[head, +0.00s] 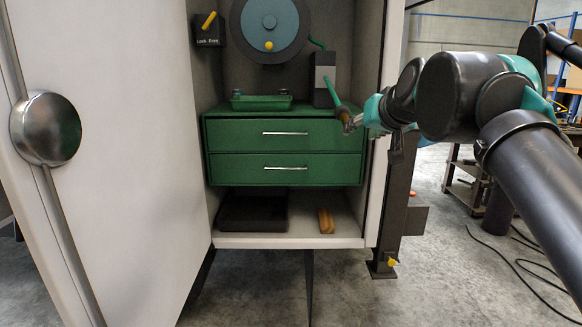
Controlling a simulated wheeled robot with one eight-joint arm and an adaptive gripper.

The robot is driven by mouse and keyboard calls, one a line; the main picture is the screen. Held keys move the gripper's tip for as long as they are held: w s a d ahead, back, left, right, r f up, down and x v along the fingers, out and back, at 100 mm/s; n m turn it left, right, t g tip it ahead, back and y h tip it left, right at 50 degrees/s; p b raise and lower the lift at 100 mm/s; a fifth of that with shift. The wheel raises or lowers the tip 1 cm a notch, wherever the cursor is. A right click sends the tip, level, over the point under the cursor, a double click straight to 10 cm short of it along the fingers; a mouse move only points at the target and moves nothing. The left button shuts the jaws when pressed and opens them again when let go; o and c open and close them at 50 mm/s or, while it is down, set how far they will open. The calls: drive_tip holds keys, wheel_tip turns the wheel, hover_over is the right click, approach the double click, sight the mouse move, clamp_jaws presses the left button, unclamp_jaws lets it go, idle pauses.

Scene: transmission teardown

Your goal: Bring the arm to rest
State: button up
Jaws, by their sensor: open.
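My gripper (348,122) is in the head view, right of centre, in front of the right side of an open cabinet (290,242). It looks small here, and I see nothing held between its fingers. A teal rod-like shape (335,92) shows just behind or beside the gripper; I cannot tell whether they touch. My arm reaches in from the right edge, bent, with its thick dark links in front of the cabinet's right post.
The cabinet's white door (120,170) stands open at left with a round metal knob (46,128). Inside are a green drawer unit (285,146), a green tray (261,102), a grey-teal disc (270,22), a black bin (252,212) and a wooden block (326,221). Floor in front is clear.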

drive_tip(key=w+f+g, duration=0.2)
drive_tip(key=f, duration=1.1)
drive_tip(key=w+f+g, duration=0.2)
drive_tip(key=w+f, duration=0.1)
drive_tip(key=f, duration=0.9)
drive_tip(key=s+d+f+g, duration=0.1)
drive_tip(key=s+f, duration=0.3)
drive_tip(key=f, duration=0.3)
drive_tip(key=s+d+f+g+h, duration=0.1)
drive_tip(key=s+f+g, duration=0.1)
drive_tip(key=s+f, duration=0.2)
drive_tip(key=s+f+g, duration=0.1)
drive_tip(key=s+f, duration=0.3)
drive_tip(key=f, duration=0.7)
drive_tip(key=shift+d+n+g+h, duration=0.3)
drive_tip(key=shift+d+n, duration=0.1)
drive_tip(key=shift+r, duration=0.1)
